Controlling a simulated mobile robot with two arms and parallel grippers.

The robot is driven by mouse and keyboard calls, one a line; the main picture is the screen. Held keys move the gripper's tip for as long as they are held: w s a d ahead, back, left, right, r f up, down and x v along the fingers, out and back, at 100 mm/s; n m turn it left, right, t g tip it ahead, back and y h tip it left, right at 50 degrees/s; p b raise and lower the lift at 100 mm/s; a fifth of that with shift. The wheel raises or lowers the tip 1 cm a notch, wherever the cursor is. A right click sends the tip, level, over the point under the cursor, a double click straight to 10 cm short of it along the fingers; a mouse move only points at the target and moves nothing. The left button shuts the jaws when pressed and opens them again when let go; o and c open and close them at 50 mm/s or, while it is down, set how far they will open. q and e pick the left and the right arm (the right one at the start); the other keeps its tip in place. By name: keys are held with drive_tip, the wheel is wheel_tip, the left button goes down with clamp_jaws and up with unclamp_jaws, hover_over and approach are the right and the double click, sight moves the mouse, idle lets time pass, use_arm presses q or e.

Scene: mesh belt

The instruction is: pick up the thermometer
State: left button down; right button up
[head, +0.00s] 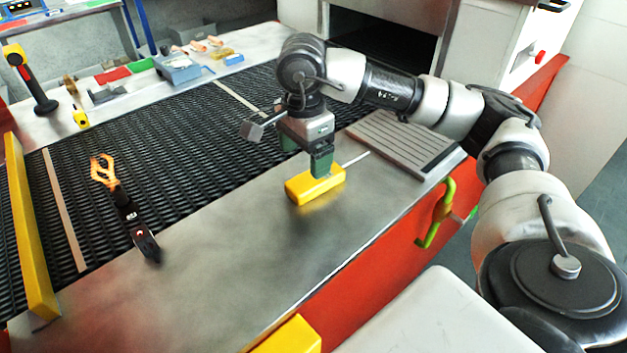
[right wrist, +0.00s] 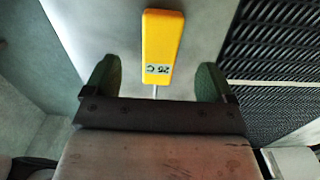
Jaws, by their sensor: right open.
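The thermometer (head: 315,184) is a yellow block with a thin pale probe, lying on the bare metal strip beside the mesh belt. My right gripper (head: 307,158) is over its probe end, pointing down with green fingertips; the near finger hides a little of it. In the right wrist view the thermometer (right wrist: 162,45) shows a "25 C" display, and its probe runs in between the fingers. The right gripper (right wrist: 157,80) is open, with space on both sides and nothing held. I cannot tell the exact height gap. My left gripper is not in view.
A black tool with orange jaws (head: 131,212) lies left, across the belt (head: 185,150) edge. A grey ribbed plate (head: 403,143) is right of the thermometer. A yellow rail (head: 30,235) borders the belt's left end. Bare metal (head: 230,250) is free in front.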

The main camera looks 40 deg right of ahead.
sight(306, 181)
drive_tip(key=shift+s+f, duration=0.2)
drive_tip(key=shift+f, duration=0.85)
drive_tip(key=f, duration=0.2)
drive_tip(key=f+p, duration=0.1)
drive_tip(key=f, duration=0.2)
drive_tip(key=shift+w+d+f, duration=0.15)
drive_tip(key=shift+w+f, duration=0.15)
drive_tip(key=shift+f, duration=0.05)
drive_tip(key=c, duration=1.1)
drive_tip(key=shift+r, duration=0.15)
wheel_tip(306, 181, up, 4)
drive_tip(key=shift+f+b, duration=0.1)
drive_tip(key=shift+b, duration=0.25)
drive_tip(key=s+d+r, duration=0.2)
drive_tip(key=d, duration=0.1)
drive_tip(key=s+d+r+b, duration=0.1)
drive_tip(key=s+d+r, duration=0.1)
drive_tip(key=d, duration=0.1)
drive_tip(key=s+d+r+b, duration=0.1)
drive_tip(key=d+r, duration=0.2)
drive_tip(key=d, duration=0.1)
drive_tip(key=shift+s+d, duration=0.1)
drive_tip(key=shift+s, duration=0.3)
